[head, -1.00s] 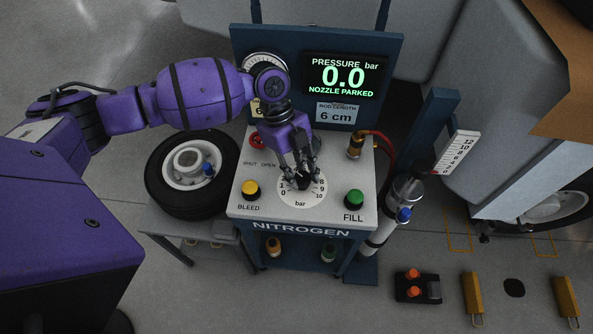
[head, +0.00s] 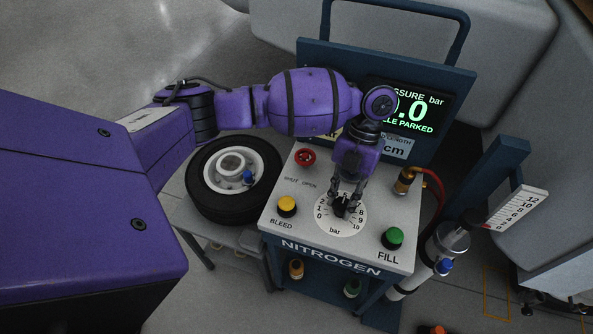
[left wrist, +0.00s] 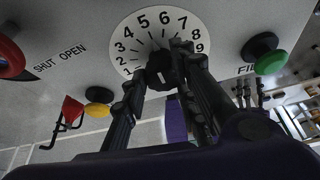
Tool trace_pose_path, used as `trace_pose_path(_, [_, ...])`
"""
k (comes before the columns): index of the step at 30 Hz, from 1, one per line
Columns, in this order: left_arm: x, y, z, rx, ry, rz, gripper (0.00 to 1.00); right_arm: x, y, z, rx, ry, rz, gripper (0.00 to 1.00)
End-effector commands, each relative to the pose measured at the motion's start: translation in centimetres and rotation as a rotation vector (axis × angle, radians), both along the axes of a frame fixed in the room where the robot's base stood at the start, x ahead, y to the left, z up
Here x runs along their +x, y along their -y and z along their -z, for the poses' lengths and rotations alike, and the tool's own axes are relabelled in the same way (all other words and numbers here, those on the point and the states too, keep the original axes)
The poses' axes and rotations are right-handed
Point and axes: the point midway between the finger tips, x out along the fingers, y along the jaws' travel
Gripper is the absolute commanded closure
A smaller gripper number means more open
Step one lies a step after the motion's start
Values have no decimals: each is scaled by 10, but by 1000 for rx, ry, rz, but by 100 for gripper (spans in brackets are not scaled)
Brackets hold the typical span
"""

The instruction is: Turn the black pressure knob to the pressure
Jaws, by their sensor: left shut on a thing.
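The black pressure knob (head: 341,208) sits at the centre of a white round dial (head: 337,228) marked 0 to 10 bar, on the sloped top of the nitrogen cart (head: 391,262). My left gripper (head: 346,200) comes down from above with its fingers around the knob and is shut on it. In the left wrist view the knob (left wrist: 160,68) shows between the fingers, with the dial numbers (left wrist: 143,24) fanned above it. The knob's pointer is not clear. The display (head: 415,105) is partly covered by my arm; ".0" and part of "PARKED" show.
A red knob (head: 305,157) marked SHUT and OPEN, a yellow BLEED button (head: 287,206) and a green FILL button (head: 392,238) surround the dial. A wheel (head: 234,180) lies left of the cart. A brass fitting with a red hose (head: 404,181) is at the right.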

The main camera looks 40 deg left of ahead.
Motion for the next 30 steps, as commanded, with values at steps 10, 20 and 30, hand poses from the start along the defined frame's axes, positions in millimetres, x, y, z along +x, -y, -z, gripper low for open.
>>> trace_pose_path(10, [0,-2,3,16,-7,265,99,2,-1,2,1,3,-1,60])
trace_pose_path(20, [2,-3,2,18,-6,388,99,2,-1,2,0,3,0,60])
trace_pose_path(30, [3,-3,2,21,-4,407,99,0,0,2,0,-1,0,60])
